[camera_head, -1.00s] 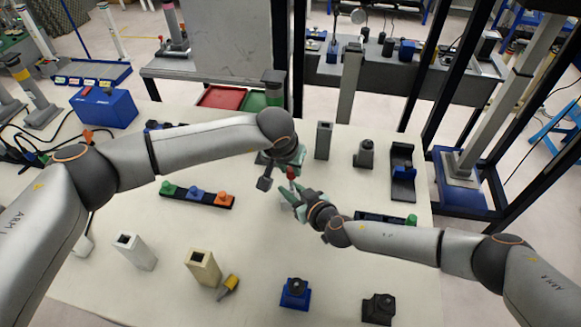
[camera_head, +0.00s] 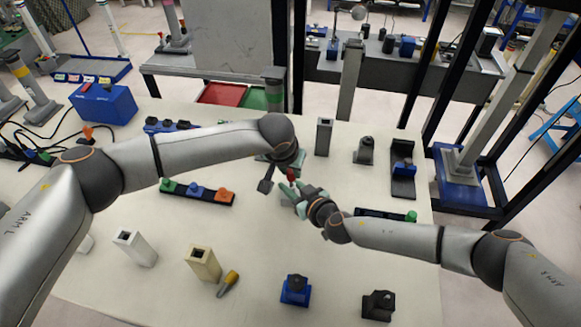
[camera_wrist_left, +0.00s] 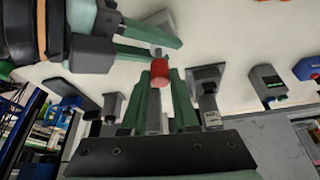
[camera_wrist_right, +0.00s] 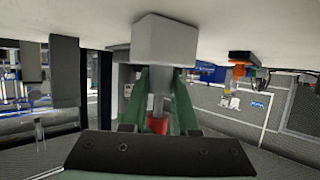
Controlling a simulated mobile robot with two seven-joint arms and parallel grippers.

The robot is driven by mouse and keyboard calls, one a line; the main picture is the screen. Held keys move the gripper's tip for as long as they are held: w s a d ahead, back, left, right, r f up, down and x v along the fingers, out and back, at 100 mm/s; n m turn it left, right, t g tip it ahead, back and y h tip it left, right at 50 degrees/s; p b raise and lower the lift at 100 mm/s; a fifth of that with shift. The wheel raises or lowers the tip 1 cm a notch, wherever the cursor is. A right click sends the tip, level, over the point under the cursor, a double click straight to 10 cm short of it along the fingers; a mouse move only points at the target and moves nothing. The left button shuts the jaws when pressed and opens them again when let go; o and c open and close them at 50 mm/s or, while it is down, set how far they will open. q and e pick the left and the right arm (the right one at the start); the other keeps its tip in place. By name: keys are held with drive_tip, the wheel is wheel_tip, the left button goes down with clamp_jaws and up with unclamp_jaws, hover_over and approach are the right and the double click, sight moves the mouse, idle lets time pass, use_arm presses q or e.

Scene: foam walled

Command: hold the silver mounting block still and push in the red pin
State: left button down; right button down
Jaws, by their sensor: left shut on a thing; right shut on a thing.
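The red pin (camera_head: 291,177) stands upright between my two grippers near the middle of the table. In the left wrist view its red head (camera_wrist_left: 160,75) sits between the tips of my left gripper (camera_wrist_left: 160,84), which is shut on it from above. The silver mounting block (camera_wrist_right: 165,40) rests on the table under the pin. It shows as a pale shape in the head view (camera_head: 287,198). My right gripper (camera_head: 297,192) comes in low from the right and is shut at the block's upper end. Its exact contact there is partly hidden.
A strip with green, blue and orange knobs (camera_head: 197,193) lies to the left. A grey post (camera_head: 324,137), a dark fixture (camera_head: 364,152) and a black tray (camera_head: 403,186) stand behind and right. Cream (camera_head: 203,264) and blue (camera_head: 295,291) blocks stand in front.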

use_arm(q)
drive_tip(key=shift+f, duration=1)
drive_tip(key=c, duration=0.6)
unclamp_jaws()
drive_tip(key=v, duration=1.2)
drive_tip(key=shift+w, duration=0.1)
use_arm(e)
drive_tip(key=c, duration=0.6)
unclamp_jaws()
drive_tip(key=shift+s, duration=0.1)
